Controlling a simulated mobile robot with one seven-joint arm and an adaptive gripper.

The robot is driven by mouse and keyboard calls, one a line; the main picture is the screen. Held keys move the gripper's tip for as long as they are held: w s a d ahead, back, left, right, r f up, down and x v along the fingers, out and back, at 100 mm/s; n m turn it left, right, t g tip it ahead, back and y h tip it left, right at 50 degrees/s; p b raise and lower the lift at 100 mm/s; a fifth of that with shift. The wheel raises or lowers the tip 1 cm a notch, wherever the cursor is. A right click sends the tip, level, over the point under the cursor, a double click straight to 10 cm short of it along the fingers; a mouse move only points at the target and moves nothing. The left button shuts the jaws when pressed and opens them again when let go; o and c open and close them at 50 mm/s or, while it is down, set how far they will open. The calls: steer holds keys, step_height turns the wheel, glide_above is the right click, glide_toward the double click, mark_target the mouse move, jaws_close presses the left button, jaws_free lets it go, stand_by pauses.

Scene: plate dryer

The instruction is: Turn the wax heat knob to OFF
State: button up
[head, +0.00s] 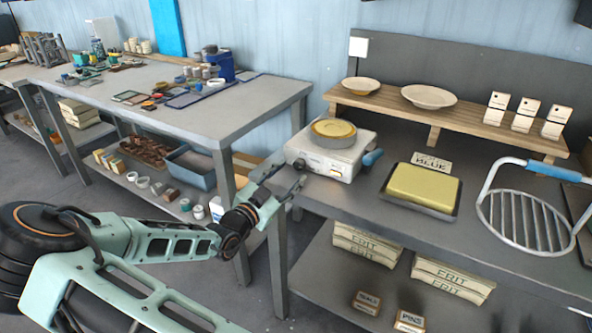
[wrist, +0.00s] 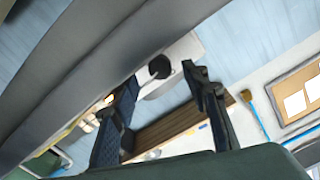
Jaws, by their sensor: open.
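The white wax heater (head: 333,160) stands at the left end of the right-hand bench, with a round pot of yellow wax (head: 334,127) on top. Its dark heat knob (head: 299,163) shows small on the front face; the wrist view shows a round black knob (wrist: 159,67) on a white box. My gripper (head: 288,173) is open and empty just in front of the heater's left front corner. In the wrist view my gripper (wrist: 160,78) has its fingers spread, with the knob showing between and beyond the tips. I cannot tell whether they touch it. The knob's setting is unreadable.
A blue handle (head: 373,158) sticks out at the heater's right. A yellow block in a dark tray (head: 423,193) and a wire rack (head: 523,220) lie further right. A wooden shelf (head: 440,118) with dishes stands behind. A cluttered table (head: 250,92) is at left; a floor gap separates the benches.

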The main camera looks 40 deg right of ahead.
mark_target(297, 166)
steer(key=shift+x, duration=2.05)
steer(key=shift+c, duration=0.6)
jaws_close()
